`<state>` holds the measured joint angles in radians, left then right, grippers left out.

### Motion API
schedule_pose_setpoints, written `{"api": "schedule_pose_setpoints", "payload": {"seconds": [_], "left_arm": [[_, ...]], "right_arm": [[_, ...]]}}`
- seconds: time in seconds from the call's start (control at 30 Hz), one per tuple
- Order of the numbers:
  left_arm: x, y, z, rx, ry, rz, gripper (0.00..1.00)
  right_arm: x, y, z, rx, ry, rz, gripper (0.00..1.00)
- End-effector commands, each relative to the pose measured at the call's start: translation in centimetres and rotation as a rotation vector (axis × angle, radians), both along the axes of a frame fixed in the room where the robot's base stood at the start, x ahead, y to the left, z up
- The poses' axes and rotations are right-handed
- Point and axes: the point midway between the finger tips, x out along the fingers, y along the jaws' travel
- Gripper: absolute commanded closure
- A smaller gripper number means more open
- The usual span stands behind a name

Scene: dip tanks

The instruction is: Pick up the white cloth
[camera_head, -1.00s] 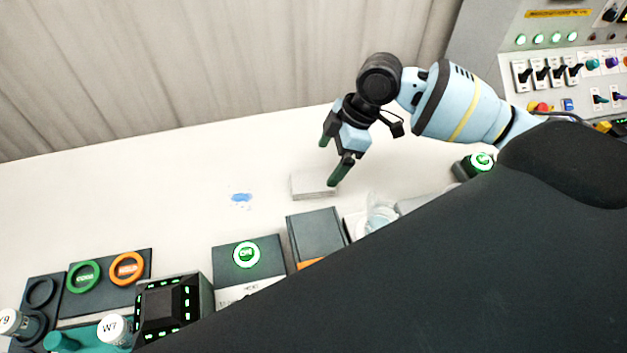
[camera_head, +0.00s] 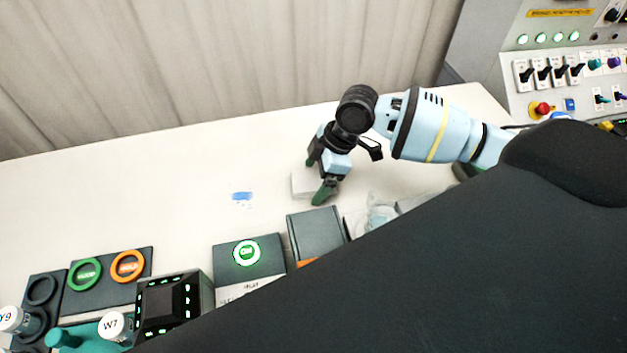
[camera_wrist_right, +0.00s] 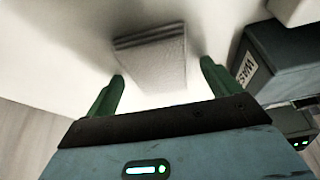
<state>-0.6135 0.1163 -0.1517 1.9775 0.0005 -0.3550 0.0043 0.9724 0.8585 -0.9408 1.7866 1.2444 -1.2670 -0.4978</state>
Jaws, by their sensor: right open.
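The white cloth (camera_head: 301,184) is a folded pad on the white table. In the head view it is partly hidden behind my right gripper (camera_head: 317,180). In the right wrist view the cloth (camera_wrist_right: 152,58) lies just beyond and between the two green fingertips (camera_wrist_right: 160,78). The fingers are apart, with nothing visibly held between them. I cannot tell the exact height of the fingertips above the table. My left gripper is not in view.
A dark box (camera_head: 316,236) stands close to the cloth on its near side, beside a box with a green lit button (camera_head: 246,253). A clear vessel (camera_head: 380,214) stands to the right. A blue spill (camera_head: 242,197) marks the table on the left. The table behind is clear.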

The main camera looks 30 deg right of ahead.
Motion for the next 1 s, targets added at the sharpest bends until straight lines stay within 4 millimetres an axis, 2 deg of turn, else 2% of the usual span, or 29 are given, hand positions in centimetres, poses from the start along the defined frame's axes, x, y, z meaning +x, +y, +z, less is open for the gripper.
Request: {"api": "schedule_pose_setpoints", "payload": {"seconds": [0.4,0.77,1.0], "left_arm": [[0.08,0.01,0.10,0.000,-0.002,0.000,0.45],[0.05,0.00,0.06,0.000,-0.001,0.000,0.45],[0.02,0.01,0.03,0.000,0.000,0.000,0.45]], "right_arm": [[-0.01,-0.02,-0.24,0.000,0.000,0.000,0.12],[0.00,-0.03,-0.23,0.000,0.000,0.000,0.59],[0.01,-0.03,-0.17,0.000,-0.001,0.000,0.59]]}}
